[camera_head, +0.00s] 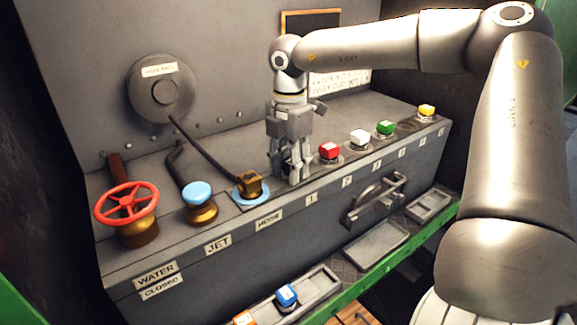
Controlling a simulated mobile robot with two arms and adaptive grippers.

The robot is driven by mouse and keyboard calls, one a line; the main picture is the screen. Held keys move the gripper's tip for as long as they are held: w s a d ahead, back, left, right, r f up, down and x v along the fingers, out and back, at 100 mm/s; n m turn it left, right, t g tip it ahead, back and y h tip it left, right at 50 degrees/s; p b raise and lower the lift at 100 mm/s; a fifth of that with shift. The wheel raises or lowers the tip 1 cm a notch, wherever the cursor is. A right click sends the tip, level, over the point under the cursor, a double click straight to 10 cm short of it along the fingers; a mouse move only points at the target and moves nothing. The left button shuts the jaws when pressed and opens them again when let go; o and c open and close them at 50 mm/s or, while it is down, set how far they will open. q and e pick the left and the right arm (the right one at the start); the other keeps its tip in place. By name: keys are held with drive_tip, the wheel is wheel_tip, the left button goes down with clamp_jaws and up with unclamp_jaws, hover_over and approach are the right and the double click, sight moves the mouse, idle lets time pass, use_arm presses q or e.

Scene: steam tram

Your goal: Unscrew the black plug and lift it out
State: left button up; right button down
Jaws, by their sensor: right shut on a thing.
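My right gripper (291,178) points straight down at the console's sloping top, at the place by the label 1 (311,198). It is closed at the left end of the row of coloured caps, just right of the brass hose fitting. The black plug is hidden between the fingers, and I cannot tell whether it is still seated or raised. My left gripper is not in view.
The red cap (329,151) stands close right of the gripper, then white (360,137), green (385,128), a dark round spot (408,125) and yellow (427,111). Left are the brass fitting (249,185), blue knob (198,193) and red wheel (127,205). A shallow tray (376,246) sits below.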

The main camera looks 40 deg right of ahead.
drive_tip(key=shift+s+n, duration=0.1)
drive_tip(key=shift+n, duration=0.8)
drive_tip(key=n, duration=0.3)
drive_tip(key=shift+s+d, duration=0.1)
drive_tip(key=shift+s, duration=0.05)
drive_tip(key=shift+n, duration=0.5)
drive_tip(key=shift+s+d+n, duration=0.1)
drive_tip(key=shift+n, duration=0.9)
drive_tip(key=shift+s+d+n, duration=0.1)
drive_tip(key=shift+n, duration=0.9)
drive_tip(key=shift+n, duration=0.5)
drive_tip(key=shift+r, duration=0.15)
